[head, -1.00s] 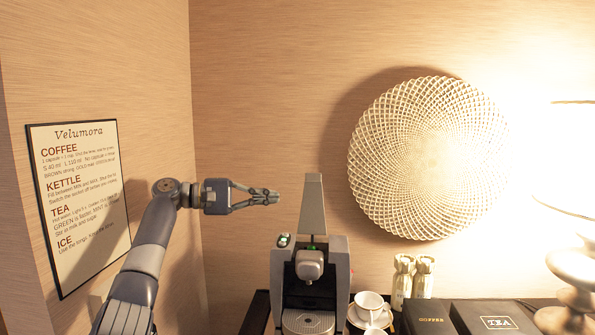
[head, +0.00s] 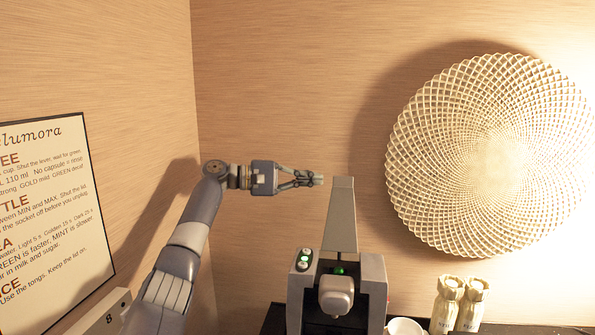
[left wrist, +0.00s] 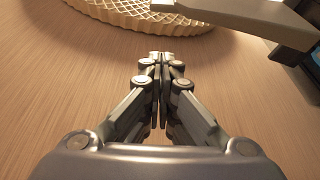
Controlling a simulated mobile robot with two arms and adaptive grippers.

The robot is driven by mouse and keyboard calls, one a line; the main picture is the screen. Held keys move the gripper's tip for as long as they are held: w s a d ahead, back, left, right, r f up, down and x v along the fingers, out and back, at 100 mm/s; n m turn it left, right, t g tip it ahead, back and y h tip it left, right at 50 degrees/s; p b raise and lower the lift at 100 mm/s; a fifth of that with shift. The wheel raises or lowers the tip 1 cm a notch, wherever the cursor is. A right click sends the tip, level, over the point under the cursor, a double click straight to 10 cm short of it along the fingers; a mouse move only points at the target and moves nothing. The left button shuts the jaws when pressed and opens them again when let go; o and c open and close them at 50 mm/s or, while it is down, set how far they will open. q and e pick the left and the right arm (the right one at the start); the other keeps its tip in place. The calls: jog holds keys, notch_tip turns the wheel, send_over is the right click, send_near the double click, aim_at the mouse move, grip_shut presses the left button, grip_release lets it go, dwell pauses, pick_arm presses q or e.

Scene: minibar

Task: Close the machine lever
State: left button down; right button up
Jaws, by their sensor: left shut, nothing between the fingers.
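The coffee machine (head: 373,280) stands at the bottom middle of the head view. Its grey lever (head: 342,215) stands upright on top, tapering out above the body. The lever also shows at the top right of the left wrist view (left wrist: 245,18). My left gripper (head: 318,180) is shut and empty, just left of the lever's upper end; whether it touches the lever is hard to tell, but a small gap seems to show. In the left wrist view its closed fingertips (left wrist: 161,57) are apart from the lever. My right gripper is not in view.
A woven round wall piece (head: 490,150) hangs at the right. A framed sign (head: 45,215) is on the left wall. A white cup (head: 404,327) and two pale packets (head: 458,303) stand right of the machine. The air above the lever is clear.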

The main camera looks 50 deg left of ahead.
pick_arm(q)
jog(key=p+x, duration=0.1)
jog(key=x, duration=0.3)
jog(key=shift+w+d+f+p, duration=0.1)
jog(key=shift+w+f+p, duration=0.05)
jog(key=shift+w+p, duration=0.15)
jog(key=s+d, duration=0.1)
jog(key=s+d+p, duration=0.1)
jog(key=s, duration=0.1)
jog(key=shift+r, duration=0.4)
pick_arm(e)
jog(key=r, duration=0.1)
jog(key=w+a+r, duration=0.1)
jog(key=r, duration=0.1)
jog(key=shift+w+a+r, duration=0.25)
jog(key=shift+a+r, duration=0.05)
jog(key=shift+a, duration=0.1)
pick_arm(q)
jog(key=shift+d, duration=0.1)
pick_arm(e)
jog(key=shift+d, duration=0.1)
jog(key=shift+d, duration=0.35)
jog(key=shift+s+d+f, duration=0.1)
